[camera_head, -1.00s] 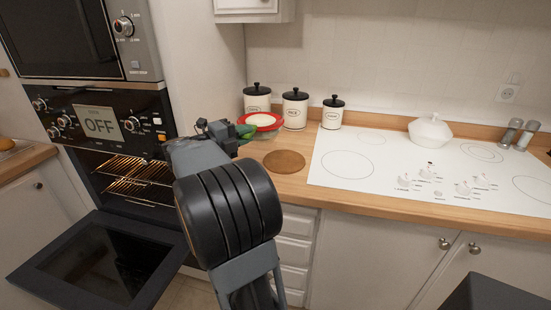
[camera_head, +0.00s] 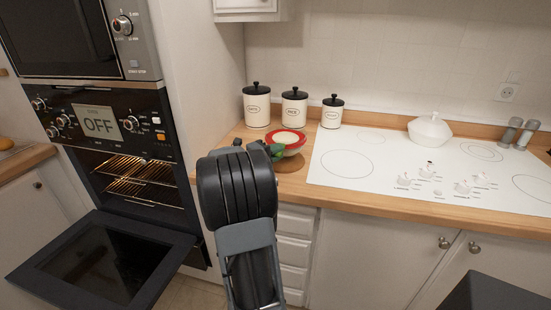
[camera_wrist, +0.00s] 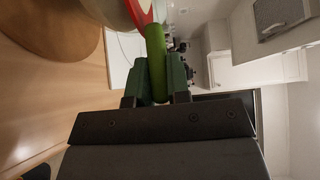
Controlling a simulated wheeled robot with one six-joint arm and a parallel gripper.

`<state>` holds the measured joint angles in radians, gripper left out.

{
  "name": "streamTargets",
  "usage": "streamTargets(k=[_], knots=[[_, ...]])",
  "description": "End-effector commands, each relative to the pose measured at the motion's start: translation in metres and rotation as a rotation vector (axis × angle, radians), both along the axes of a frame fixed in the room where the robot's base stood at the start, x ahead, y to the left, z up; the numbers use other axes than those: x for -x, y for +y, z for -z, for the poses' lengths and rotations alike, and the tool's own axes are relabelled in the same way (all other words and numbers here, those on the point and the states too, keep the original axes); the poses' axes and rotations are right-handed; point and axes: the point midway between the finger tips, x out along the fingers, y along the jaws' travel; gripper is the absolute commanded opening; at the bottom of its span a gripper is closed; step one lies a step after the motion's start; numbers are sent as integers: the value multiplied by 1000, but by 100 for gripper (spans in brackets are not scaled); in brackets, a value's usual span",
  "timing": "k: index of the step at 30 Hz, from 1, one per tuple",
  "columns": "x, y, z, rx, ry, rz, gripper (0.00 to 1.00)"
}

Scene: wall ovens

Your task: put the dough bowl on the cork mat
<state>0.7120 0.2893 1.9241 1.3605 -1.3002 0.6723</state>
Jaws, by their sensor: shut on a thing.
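The dough bowl (camera_head: 288,139) has a red rim and pale dough inside. In the head view it is over the round brown cork mat (camera_head: 293,165), hiding the mat's far part. In the wrist view, part of the bowl (camera_wrist: 137,12) shows at the top edge, and the mat (camera_wrist: 50,22) is at upper left. My gripper (camera_head: 273,151) is shut on the bowl's green handle; in the wrist view its green fingers (camera_wrist: 157,78) clasp that handle. The bowl looks held slightly above the mat, with a gap in the wrist view.
Several things stand near: three lidded canisters (camera_head: 294,108) behind the bowl, and a white cooktop (camera_head: 400,160) with a white lidded pot (camera_head: 430,131) to the right. The oven door (camera_head: 105,262) hangs open at left.

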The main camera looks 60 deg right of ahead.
Motion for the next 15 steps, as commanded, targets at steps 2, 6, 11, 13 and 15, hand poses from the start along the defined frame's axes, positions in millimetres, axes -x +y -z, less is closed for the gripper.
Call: streamTargets(k=[2, 6, 11, 13, 15], knots=[[-1, 0, 8, 4, 1, -2, 0], [-1, 0, 16, 6, -1, -2, 0], [-1, 1, 17, 6, -3, -1, 0], [-1, 1, 17, 6, -3, -1, 0], [-1, 1, 17, 6, -3, -1, 0]])
